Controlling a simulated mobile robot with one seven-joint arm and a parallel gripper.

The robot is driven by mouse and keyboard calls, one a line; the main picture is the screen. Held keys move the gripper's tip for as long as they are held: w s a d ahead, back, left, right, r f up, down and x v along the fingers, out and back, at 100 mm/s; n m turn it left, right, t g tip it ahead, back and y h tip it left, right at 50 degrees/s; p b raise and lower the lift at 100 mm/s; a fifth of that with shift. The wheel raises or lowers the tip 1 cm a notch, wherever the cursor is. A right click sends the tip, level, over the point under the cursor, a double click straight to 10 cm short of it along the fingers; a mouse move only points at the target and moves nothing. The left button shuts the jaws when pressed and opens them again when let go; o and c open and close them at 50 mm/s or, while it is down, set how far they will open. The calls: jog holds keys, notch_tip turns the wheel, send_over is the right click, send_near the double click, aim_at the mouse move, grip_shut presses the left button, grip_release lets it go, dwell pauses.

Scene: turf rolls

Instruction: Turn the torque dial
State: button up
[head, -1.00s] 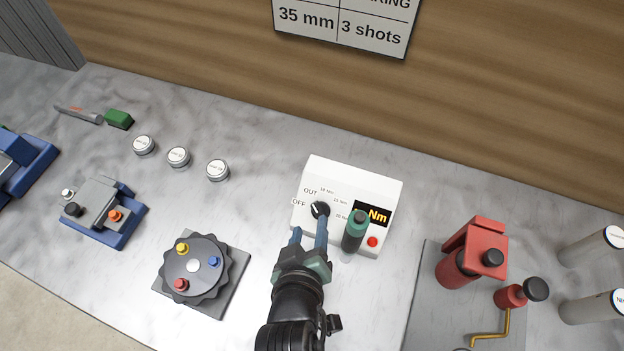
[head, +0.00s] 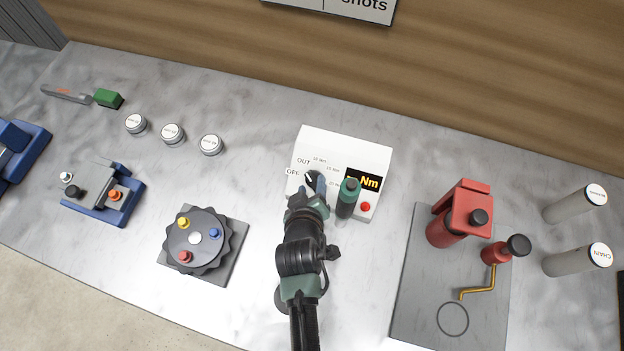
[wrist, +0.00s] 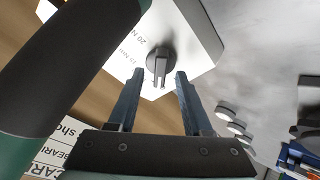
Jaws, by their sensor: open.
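The torque dial is a dark round knob with a raised bar (wrist: 160,62) on the sloped face of a white box (head: 325,145). Printed labels such as OUT, OFF and Nm values surround it. In the head view the dial (head: 311,177) is mostly hidden by my gripper. My gripper (head: 314,186) is open, its blue fingers reaching towards the dial. In the wrist view the two fingertips (wrist: 159,76) lie to either side of the bar's lower end, with gaps visible; contact cannot be told.
A green-topped dark driver (head: 347,198) stands close right of my gripper, beside the display (head: 363,181) and red button (head: 365,207). A round dark fixture (head: 197,241) is left; a red clamp (head: 460,215) on a grey plate is right.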

jog(key=shift+x, duration=1.05)
grip_shut()
